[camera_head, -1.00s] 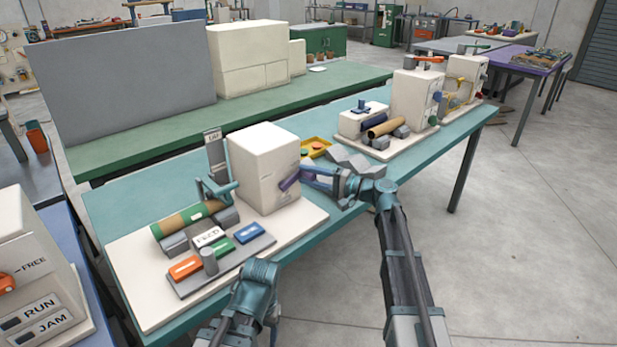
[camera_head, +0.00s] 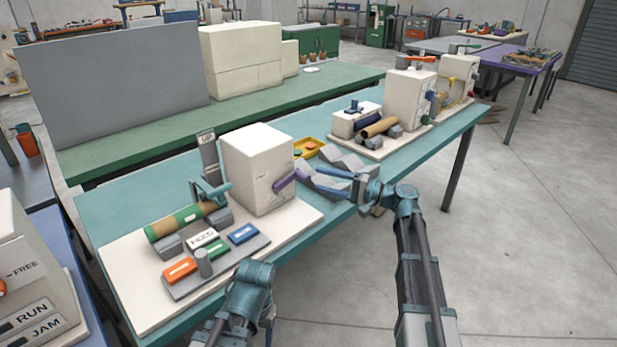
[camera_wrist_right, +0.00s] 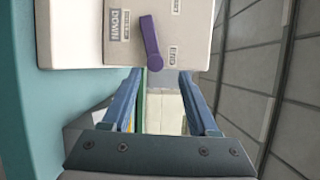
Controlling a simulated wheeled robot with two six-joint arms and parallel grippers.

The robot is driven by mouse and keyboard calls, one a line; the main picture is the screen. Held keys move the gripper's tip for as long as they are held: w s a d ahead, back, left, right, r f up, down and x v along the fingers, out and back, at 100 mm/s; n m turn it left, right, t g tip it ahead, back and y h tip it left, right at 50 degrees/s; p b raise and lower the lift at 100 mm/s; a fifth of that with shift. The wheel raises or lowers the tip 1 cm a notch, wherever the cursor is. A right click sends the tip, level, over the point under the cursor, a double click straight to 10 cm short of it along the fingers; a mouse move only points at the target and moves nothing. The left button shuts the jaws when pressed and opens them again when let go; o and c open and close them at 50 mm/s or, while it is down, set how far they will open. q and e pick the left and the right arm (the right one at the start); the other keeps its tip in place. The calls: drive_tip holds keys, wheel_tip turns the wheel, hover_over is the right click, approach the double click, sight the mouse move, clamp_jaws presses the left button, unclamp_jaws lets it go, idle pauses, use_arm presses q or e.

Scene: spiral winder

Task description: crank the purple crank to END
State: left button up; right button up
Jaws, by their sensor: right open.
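The purple crank (camera_head: 284,180) is on the right face of the white winder box (camera_head: 250,165). In the right wrist view the crank (camera_wrist_right: 151,42) slants slightly, its lower end beside but left of the END label (camera_wrist_right: 173,56). A DOWN label (camera_wrist_right: 120,24) is on its other side. My right gripper (camera_head: 317,180) is open and empty, just right of the crank in the head view. In the right wrist view its fingers (camera_wrist_right: 161,76) are spread apart below the crank's lower end, not around it. My left arm shows at the bottom, but I cannot make out its gripper.
The winder's board (camera_head: 140,285) holds a green-brown roll (camera_head: 180,225), a teal lever and coloured buttons. Grey wedge blocks (camera_head: 345,165) and a yellow tray (camera_head: 308,148) lie behind my right gripper. Another winder (camera_head: 410,95) stands farther right. The floor at right is clear.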

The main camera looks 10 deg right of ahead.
drive_tip(key=v, duration=0.6)
drive_tip(key=shift+d, duration=0.25)
drive_tip(key=shift+s, duration=0.1)
drive_tip(key=shift+c, duration=0.9)
wheel_tip(320, 180, down, 5)
drive_tip(key=m+b, duration=0.2)
drive_tip(key=b, duration=0.1)
drive_tip(key=m+t+b, duration=0.1)
drive_tip(key=m+b, duration=0.1)
drive_tip(key=b, duration=0.1)
drive_tip(key=shift+r+t, duration=0.25)
drive_tip(key=shift+t, duration=0.05)
drive_tip(key=c, duration=0.7)
drive_tip(key=f+m+b, duration=0.1)
drive_tip(key=m, duration=0.1)
drive_tip(key=f+m+t+b, duration=0.1)
drive_tip(key=m+b, duration=0.1)
drive_tip(key=f+m+t+b, duration=0.1)
drive_tip(key=m+b, duration=0.1)
drive_tip(key=shift+w+d+f+m+h, duration=0.2)
drive_tip(key=shift+w+m+h, duration=0.1)
drive_tip(key=shift+w+h, duration=0.1)
clamp_jaws()
drive_tip(key=shift+w+d+m+t+b, duration=0.15)
drive_tip(key=shift+m+t+b, duration=0.4)
drive_tip(key=shift+m, duration=0.55)
